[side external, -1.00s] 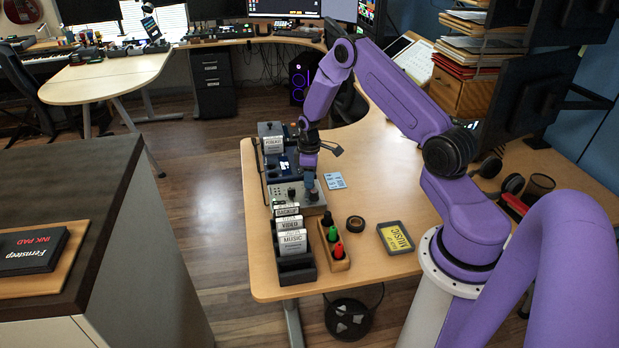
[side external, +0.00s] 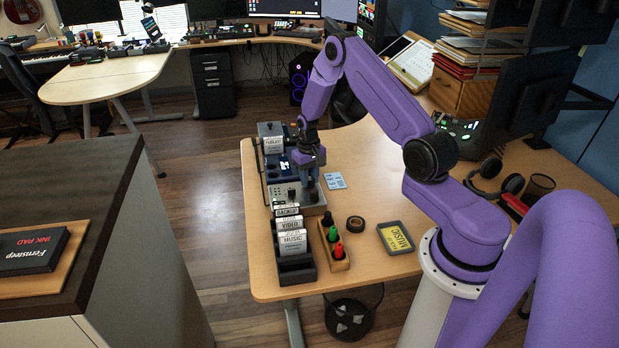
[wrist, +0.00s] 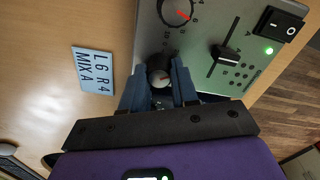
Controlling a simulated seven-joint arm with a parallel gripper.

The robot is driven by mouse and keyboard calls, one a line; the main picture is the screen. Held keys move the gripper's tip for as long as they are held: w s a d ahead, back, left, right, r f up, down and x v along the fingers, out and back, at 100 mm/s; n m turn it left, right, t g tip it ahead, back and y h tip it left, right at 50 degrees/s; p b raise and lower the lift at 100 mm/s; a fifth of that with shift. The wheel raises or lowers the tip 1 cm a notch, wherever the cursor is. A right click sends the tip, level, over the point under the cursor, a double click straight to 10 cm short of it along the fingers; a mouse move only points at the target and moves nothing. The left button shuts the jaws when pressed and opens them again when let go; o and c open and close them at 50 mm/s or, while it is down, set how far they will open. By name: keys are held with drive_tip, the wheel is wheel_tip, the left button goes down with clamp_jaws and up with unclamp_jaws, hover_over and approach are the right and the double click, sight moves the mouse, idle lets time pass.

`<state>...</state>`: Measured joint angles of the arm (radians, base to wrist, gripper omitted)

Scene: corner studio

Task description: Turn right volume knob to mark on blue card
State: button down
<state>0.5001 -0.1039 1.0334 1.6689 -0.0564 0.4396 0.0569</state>
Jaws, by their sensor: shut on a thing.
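A grey mixer panel (wrist: 215,40) lies on the desk and also shows in the side view (side external: 284,195). One black knob (wrist: 176,11) with a red pointer is at the top of the wrist view. My gripper (wrist: 158,88) points down and is shut on this second knob. The fingers hide the knob's sides and much of its scale, and its pointer is hard to read. My gripper (side external: 312,190) hides the knob in the side view. The blue card (wrist: 93,75) lies flat beside the panel and reads "L6 R4 MIX A".
The panel has a slider (wrist: 226,58) and a power switch (wrist: 278,28) with a green light. The desk's middle is mostly clear.

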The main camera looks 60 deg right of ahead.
drive_tip(key=shift+m, duration=1.6)
drive_tip(key=c, duration=0.8)
unclamp_jaws()
drive_tip(key=shift+c, duration=0.2)
drive_tip(key=shift+r, duration=0.1)
wheel_tip(320, 180, up, 17)
drive_tip(key=shift+a+r, duration=0.15)
drive_tip(key=shift+w+a, duration=0.1)
drive_tip(key=shift+w, duration=0.05)
